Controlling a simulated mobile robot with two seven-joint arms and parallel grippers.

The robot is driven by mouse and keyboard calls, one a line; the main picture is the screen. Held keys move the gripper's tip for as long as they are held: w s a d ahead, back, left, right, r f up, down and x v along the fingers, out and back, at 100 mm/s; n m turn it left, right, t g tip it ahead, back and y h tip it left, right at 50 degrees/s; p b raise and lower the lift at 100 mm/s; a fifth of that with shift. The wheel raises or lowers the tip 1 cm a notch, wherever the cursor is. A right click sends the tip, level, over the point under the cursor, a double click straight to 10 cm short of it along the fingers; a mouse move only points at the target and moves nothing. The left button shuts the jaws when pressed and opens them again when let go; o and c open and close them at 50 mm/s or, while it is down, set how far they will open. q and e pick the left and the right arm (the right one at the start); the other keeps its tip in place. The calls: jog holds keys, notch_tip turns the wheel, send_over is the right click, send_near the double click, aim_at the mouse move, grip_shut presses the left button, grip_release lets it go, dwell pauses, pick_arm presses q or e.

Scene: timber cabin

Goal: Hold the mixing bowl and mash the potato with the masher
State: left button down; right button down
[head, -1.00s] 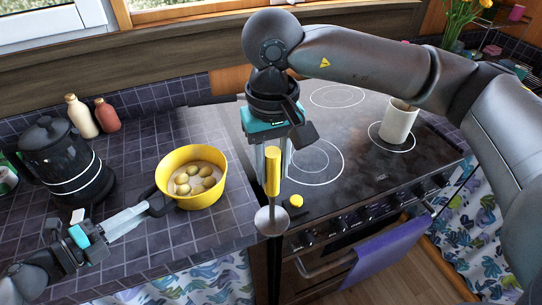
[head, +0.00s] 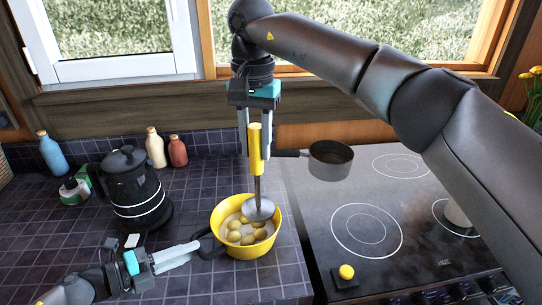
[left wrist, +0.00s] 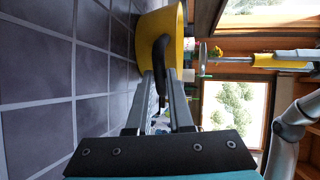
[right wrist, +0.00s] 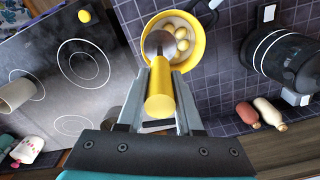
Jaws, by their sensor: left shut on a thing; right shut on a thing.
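The yellow mixing bowl (head: 225,240) stands on the tiled counter with several pale yellow potatoes (head: 240,236) in it. My left gripper (head: 202,247) is shut on the bowl's dark side handle, and the left wrist view shows that handle (left wrist: 161,60) between the fingers. My right gripper (head: 256,140) is shut on the masher (head: 255,150) by its yellow handle and holds it upright. The masher's round metal head (head: 258,208) is over the bowl, in front of part of the potatoes. Whether it touches them I cannot tell. The right wrist view shows the head (right wrist: 160,43) over the bowl (right wrist: 150,70).
A black kettle (head: 133,190) stands left of the bowl, with cream (head: 156,148) and red (head: 178,151) bottles behind. A saucepan (head: 331,160) sits on the stove (head: 340,200) at right. A yellow-topped item (head: 346,272) lies at the stove's front.

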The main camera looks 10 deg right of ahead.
aim_at(252, 172)
jog(key=shift+w+a+r+m, duration=0.3)
jog(key=shift+a+r, duration=0.1)
jog(key=shift+a, duration=0.1)
jog(key=shift+f, duration=4.05)
jog(key=shift+f, duration=1.8)
jog(key=shift+r, duration=2.1)
jog(key=shift+f, duration=2.1)
jog(key=shift+r, duration=0.1)
